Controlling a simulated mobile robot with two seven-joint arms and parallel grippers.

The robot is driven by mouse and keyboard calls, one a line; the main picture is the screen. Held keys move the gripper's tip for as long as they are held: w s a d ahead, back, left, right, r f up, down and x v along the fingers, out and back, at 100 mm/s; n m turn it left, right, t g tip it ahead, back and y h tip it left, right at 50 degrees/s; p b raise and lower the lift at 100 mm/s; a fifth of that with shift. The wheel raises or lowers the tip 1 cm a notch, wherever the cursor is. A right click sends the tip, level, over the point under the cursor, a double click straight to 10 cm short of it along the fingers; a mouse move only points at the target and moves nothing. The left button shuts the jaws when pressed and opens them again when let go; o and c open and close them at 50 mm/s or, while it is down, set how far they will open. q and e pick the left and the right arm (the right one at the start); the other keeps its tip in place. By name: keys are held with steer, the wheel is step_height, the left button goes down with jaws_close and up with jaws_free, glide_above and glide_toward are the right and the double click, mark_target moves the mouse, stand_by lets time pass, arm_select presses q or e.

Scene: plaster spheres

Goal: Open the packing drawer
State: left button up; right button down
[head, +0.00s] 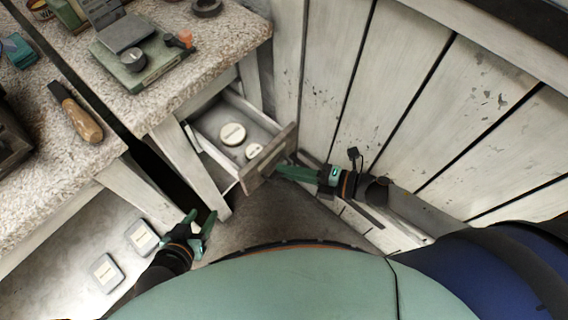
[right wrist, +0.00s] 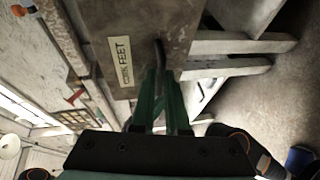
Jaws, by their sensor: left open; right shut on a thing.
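The packing drawer (head: 265,163) is pulled out from under the speckled worktop, and its inside shows. A larger round pale-lidded item (head: 232,134) and a smaller one (head: 253,151) lie in it. My right gripper (head: 281,171) is at the drawer's front. In the right wrist view, the drawer front (right wrist: 118,25) bears a label (right wrist: 124,62) that seems to read "cork feet". There my right gripper (right wrist: 160,75) is shut on the dark handle (right wrist: 160,52). My left gripper (head: 200,222) is open and empty, low beside the worktop leg, apart from the drawer.
A green scale (head: 140,70), a dark ring (head: 207,7) and a wooden-handled tool (head: 76,112) lie on the worktops. Two labelled square tins (head: 142,237) lie on a lower surface at left. A plank wall (head: 345,80) stands close to the right of the drawer.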

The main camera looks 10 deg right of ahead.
steer(key=shift+s+d, duration=0.1)
stand_by(0.3)
steer(key=c, duration=0.9)
jaws_free()
steer(key=p+v, duration=0.1)
steer(key=v, duration=1.1)
steer(key=shift+s+d, duration=0.2)
